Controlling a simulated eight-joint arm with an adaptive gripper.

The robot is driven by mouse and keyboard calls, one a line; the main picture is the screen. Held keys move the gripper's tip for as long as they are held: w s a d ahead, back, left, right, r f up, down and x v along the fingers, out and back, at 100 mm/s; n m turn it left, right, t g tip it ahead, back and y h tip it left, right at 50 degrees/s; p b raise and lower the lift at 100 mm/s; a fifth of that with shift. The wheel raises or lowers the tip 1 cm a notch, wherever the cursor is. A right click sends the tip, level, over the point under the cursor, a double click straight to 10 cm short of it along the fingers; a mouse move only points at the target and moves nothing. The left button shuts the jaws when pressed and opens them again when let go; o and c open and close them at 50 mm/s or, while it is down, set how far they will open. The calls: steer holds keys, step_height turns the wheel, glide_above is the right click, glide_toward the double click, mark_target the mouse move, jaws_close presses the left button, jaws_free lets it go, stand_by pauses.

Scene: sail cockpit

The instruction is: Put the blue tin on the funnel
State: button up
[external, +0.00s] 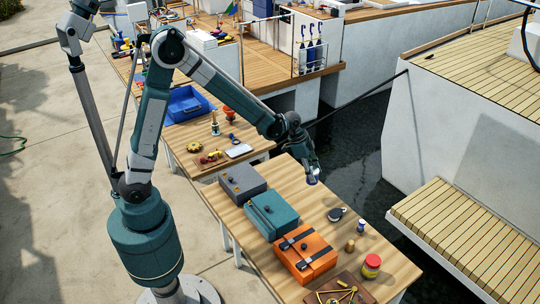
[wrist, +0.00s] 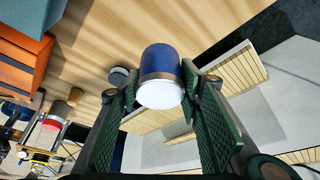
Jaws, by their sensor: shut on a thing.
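The blue tin (wrist: 161,66) is between the two fingers of my gripper (wrist: 160,100) in the wrist view. It has a dark blue body, a brass-coloured band and a pale end facing the camera. In the external view my gripper (external: 313,176) is shut on it above the far right edge of the near table, and only a small blue bit of the tin (external: 313,182) shows. An orange-red, flared object (external: 229,113), which looks like the funnel, stands on the farther table beside the blue crate. My gripper is well apart from it, to the right and nearer the camera.
Grey (external: 242,183), teal (external: 272,215) and orange (external: 305,254) boxes line the near table (external: 306,204). The blue crate (external: 187,104) and several small items occupy the farther table.

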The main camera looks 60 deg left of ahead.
steer(key=w+a+r+n+p, duration=0.2)
steer(key=w+a, duration=0.2)
steer(key=a, duration=1)
steer(key=w+a+r+n+t+y+p, duration=0.1)
steer(key=w+a+r+p, duration=0.15)
steer(key=a, duration=1.15)
steer(key=w+a+r+n+p, duration=0.2)
steer(key=w+a, duration=0.2)
steer(key=a, duration=1)
steer(key=s+a+r+n+p, duration=0.1)
steer(key=s+a+p, duration=0.1)
steer(key=a, duration=1.1)
steer(key=s+a+r+n+y+p, duration=0.1)
steer(key=s+a, duration=0.4)
steer(key=a, duration=0.9)
steer(key=s+a+r+n+y+p, duration=0.1)
steer(key=s+a+r+n+p, duration=0.1)
steer(key=a, duration=1.1)
steer(key=shift+s+a+r+n+p, duration=0.3)
steer(key=shift+s+p, duration=0.25)
steer(key=shift+s, duration=0.25)
steer(key=shift+f+p, duration=0.3)
steer(key=shift+f, duration=2.8)
steer(key=shift+f, duration=1.9)
